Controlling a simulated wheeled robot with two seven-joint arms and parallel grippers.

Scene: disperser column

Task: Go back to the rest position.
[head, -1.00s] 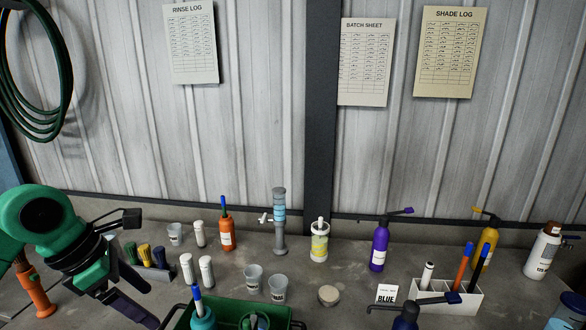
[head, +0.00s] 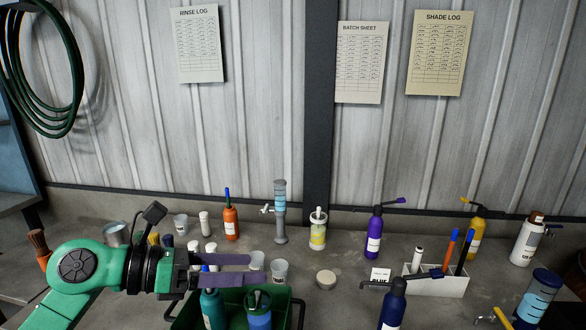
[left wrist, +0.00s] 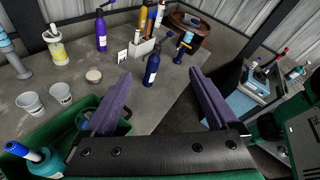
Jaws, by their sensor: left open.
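My left gripper (head: 247,269) reaches in from the left in the head view, with its purple fingers pointing right, spread and empty. The fingers also show apart in the left wrist view (left wrist: 158,74), with nothing between them. In the head view it appears over or in front of the green crate (head: 292,317) and partly covers the cups; I cannot tell its exact height. The grey and blue column (head: 280,215) stands upright at the back, apart from the gripper. My right gripper is not in view.
Cups (head: 280,271), an orange bottle (head: 231,222), a purple bottle (head: 374,236) and a dark blue bottle (head: 392,306) stand on the bench. A white holder (head: 438,284) carries markers at the right. A second blue-banded column (head: 535,298) stands at the right front.

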